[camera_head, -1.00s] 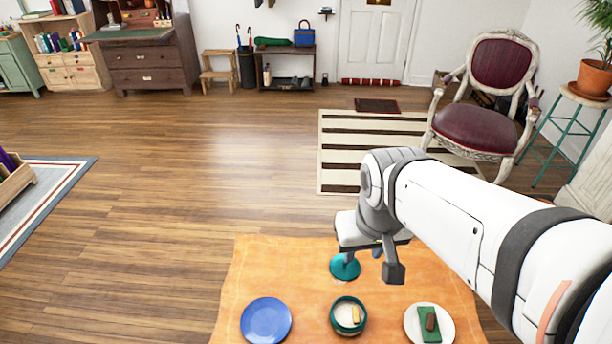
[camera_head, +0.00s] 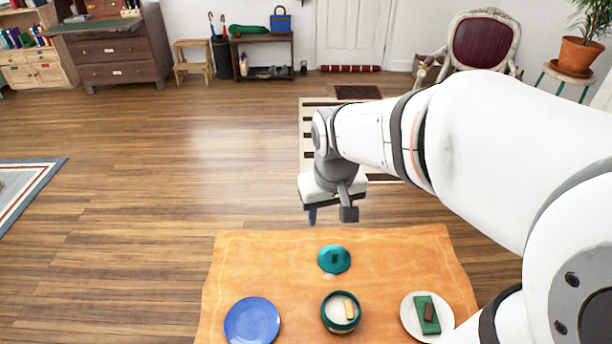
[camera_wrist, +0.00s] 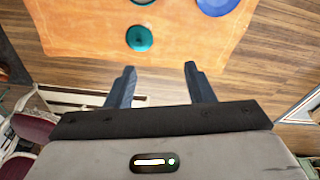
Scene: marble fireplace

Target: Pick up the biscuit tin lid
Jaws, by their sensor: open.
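The biscuit tin lid (camera_head: 334,260) is a round teal disc with a small knob, lying on the orange cloth (camera_head: 240,260). It also shows in the wrist view (camera_wrist: 139,39), beyond my fingertips. The tin (camera_head: 341,313) is round and teal, open at the top, with a pale biscuit in it, just in front of the lid. My gripper (camera_head: 331,214) is open and empty. It is in the air past the far edge of the cloth, apart from the lid. In the wrist view my two fingers (camera_wrist: 160,68) are spread wide with nothing between them.
A blue plate (camera_head: 252,321) lies left of the tin. A white plate (camera_head: 410,322) with a green napkin and a brown biscuit lies to its right.

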